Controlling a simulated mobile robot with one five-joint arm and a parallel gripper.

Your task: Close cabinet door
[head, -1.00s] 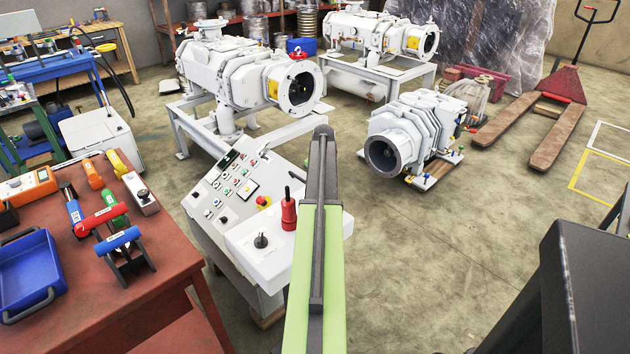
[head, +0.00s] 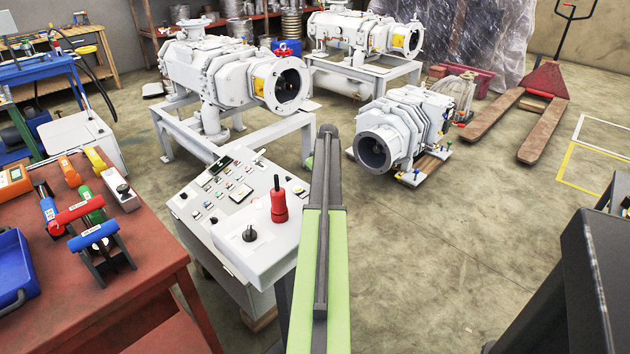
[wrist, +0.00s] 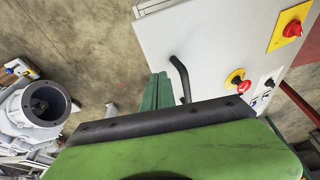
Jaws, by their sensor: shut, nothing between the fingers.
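The white control cabinet (head: 227,274) stands left of my arm in the head view, with a sloped button panel on top. In the wrist view a white cabinet panel (wrist: 205,40) fills the upper right. It carries a black handle (wrist: 181,77), a red-and-yellow stop button (wrist: 236,80) and a red rotary switch on a yellow plate (wrist: 291,27). I cannot tell how far any door is open. My gripper (wrist: 157,91) is shut and empty, its dark green end close beside the black handle; contact is not clear. My green arm hides part of the cabinet's right side in the head view.
A red workbench (head: 130,307) with hand tools and a blue tray (head: 15,272) is at the left. A pallet jack (head: 540,110) stands at the back right.

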